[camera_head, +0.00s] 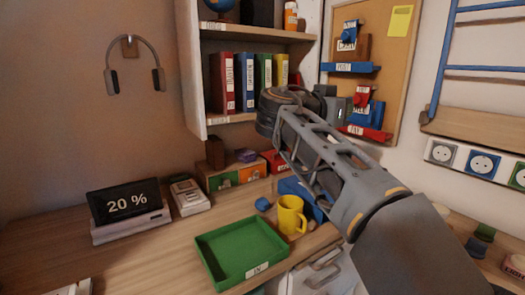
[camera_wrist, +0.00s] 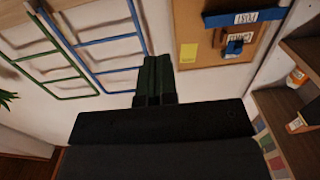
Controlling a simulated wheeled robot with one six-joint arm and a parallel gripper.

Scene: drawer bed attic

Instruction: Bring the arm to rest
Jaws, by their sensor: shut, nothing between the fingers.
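My gripper (camera_wrist: 154,82) shows in the wrist view as two dark fingers lying together, with nothing between them. It points toward the white wall, apart from it. In the head view my grey arm (camera_head: 335,165) rises from the lower right over the desk and bends at its top in front of the shelf. Grey parts of my arm also show by the pinboard, but I cannot make out the fingers there.
The desk (camera_head: 150,255) holds a green tray (camera_head: 240,250), a yellow mug (camera_head: 290,215) and a display (camera_head: 125,202). A shelf (camera_head: 190,70) with binders and a pinboard (camera_head: 400,50) stand close behind my arm. A blue ladder (camera_wrist: 90,45) shows in the wrist view.

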